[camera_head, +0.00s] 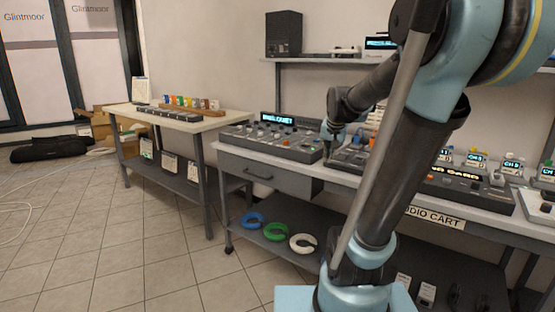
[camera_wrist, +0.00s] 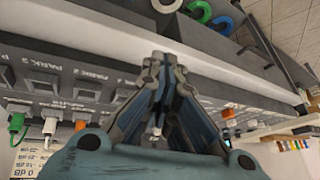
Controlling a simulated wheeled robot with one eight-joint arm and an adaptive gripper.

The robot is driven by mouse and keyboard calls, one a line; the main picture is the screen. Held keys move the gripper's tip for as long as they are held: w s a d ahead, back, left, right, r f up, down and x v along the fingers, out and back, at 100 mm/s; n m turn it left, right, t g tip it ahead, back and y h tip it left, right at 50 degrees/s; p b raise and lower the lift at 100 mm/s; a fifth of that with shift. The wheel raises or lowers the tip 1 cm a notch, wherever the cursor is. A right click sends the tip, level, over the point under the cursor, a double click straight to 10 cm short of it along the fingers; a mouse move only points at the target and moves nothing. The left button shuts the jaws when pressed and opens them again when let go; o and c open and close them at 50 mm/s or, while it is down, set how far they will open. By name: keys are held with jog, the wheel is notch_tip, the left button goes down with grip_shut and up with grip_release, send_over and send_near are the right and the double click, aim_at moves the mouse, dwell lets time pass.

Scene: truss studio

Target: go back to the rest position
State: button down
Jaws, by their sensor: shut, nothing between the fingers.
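My gripper (camera_head: 328,148) hangs over the audio cart (camera_head: 434,214), beside the dark mixer panel (camera_head: 285,136) with the lit display. In the wrist view my gripper (camera_wrist: 160,62) shows its two dark fingers converging at the tips, shut with nothing between them. The wrist view looks along the cart at a steep tilt. A grey panel with labelled slots (camera_wrist: 62,88) and several coloured plugs lies to the left of the fingers. My own arm covers part of the cart in the head view.
An upper shelf (camera_head: 350,60) with a speaker (camera_head: 284,34) and devices is above the cart. Blue, green and white cable coils (camera_head: 302,244) lie on its lower shelf. A side table (camera_head: 195,122) stands to the left. Tiled floor (camera_head: 110,230) is free in front; a black bag (camera_head: 48,149) lies far left.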

jog(key=s+f+n+g, duration=0.1)
jog(key=s+f+n, duration=0.1)
jog(key=s+f, duration=0.5)
jog(key=s+f+n+g, duration=0.2)
jog(key=s+f, duration=0.5)
jog(key=s, duration=1.1)
jog(key=shift+s+f, duration=0.3)
jog(key=shift+a, duration=0.1)
jog(key=shift+w+f+g, duration=0.2)
jog(key=shift+w+g, duration=0.1)
jog(key=shift+w, duration=0.2)
